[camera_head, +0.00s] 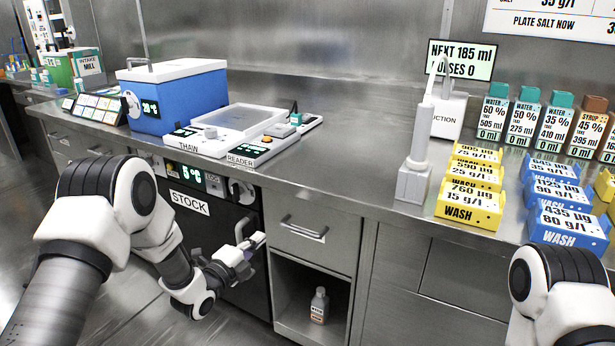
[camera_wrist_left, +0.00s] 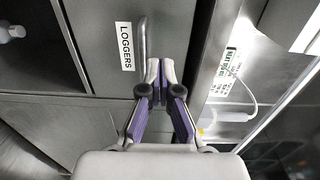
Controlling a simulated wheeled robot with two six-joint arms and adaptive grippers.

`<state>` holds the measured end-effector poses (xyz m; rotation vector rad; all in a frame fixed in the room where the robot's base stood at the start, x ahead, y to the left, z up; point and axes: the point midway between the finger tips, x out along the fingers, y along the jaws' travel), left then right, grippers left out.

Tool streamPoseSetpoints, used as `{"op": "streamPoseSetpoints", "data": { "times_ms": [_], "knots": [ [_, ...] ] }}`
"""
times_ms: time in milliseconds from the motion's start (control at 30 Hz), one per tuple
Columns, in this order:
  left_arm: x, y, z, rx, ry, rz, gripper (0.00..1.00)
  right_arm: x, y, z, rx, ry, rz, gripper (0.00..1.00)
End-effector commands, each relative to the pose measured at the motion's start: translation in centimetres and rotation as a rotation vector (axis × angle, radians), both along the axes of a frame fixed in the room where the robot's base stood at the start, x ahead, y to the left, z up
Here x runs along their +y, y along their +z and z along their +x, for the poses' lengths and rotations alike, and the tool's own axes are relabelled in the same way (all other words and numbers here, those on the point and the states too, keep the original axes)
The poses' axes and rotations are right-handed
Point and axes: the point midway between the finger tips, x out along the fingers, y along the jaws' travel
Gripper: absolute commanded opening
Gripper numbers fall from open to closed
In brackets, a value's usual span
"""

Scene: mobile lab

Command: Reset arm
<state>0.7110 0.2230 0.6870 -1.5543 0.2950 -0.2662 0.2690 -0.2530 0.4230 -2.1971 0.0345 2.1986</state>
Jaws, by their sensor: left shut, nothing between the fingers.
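My left arm comes in from the left in the head view and reaches down in front of the dark STOCK fridge (camera_head: 195,218). My left gripper (camera_head: 252,243) is shut and empty, near the right edge of the fridge front. In the left wrist view the gripper's fingertips (camera_wrist_left: 160,76) are together. They appear beside the bar handle (camera_wrist_left: 142,42) of a drawer labelled LOGGERS (camera_wrist_left: 126,46); I cannot tell whether they touch it. Only a white and black part of my right arm shows at the head view's lower right; its gripper is out of view.
The steel counter (camera_head: 350,190) holds a blue cooler (camera_head: 178,98), a reader (camera_head: 250,152), yellow wash boxes (camera_head: 468,205) and blue wash boxes (camera_head: 566,222). An open cubby below holds a bottle (camera_head: 319,305). A drawer (camera_head: 306,240) is just right of the gripper. Floor at left is clear.

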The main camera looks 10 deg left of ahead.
Motion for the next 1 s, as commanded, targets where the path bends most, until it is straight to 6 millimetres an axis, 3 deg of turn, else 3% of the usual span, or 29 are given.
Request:
{"op": "streamPoseSetpoints", "data": {
  "times_ms": [67, 167, 300, 400, 500, 600, 700, 767, 867, 1000],
  "knots": [
    [-0.6, -3.1, -1.1, 0.055, -0.01, 0.003, 0.0, 0.0, 0.0, 0.0, 0.0, 0.0, 0.0, 0.4],
    [-1.3, -9.1, -5.0, 0.21, 0.0, -0.001, 0.0, 0.0, 0.0, 0.0, 0.0, 0.0, 0.0, 0.4],
    [-1.1, -18.3, -13.7, 0.599, 0.115, -0.123, 0.0, 0.0, 0.0, 0.0, 0.0, 0.0, 0.0, 0.4],
    [-0.4, -23.2, -21.4, 0.903, 0.283, -0.272, 0.0, 0.0, 0.0, 0.0, 0.0, 0.0, 0.0, 0.4],
    [0.5, -26.0, -28.9, 1.162, 0.51, -0.431, 0.0, 0.0, 0.0, 0.0, 0.0, 0.0, 0.0, 0.4],
    [1.4, -27.0, -35.4, 1.348, 0.776, -0.582, 0.0, 0.0, 0.0, 0.0, 0.0, 0.0, 0.0, 0.4],
    [2.3, -26.7, -40.7, 1.46, 1.079, -0.743, 0.0, 0.0, 0.0, 0.0, 0.0, 0.0, 0.0, 0.4],
    [2.7, -26.4, -43.0, 1.484, 1.251, -0.837, 0.0, 0.0, 0.0, 0.0, 0.0, 0.0, 0.0, 0.4],
    [3.0, -26.4, -44.5, 1.463, 1.478, -1.0, 0.0, 0.0, 0.0, 0.0, 0.0, 0.0, 0.0, 0.4],
    [3.0, -21.0, -44.4, 1.449, 1.507, -1.041, 0.0, 0.0, 5.4, 0.0, 0.0, 0.0, 0.0, 0.4]
  ]
}}
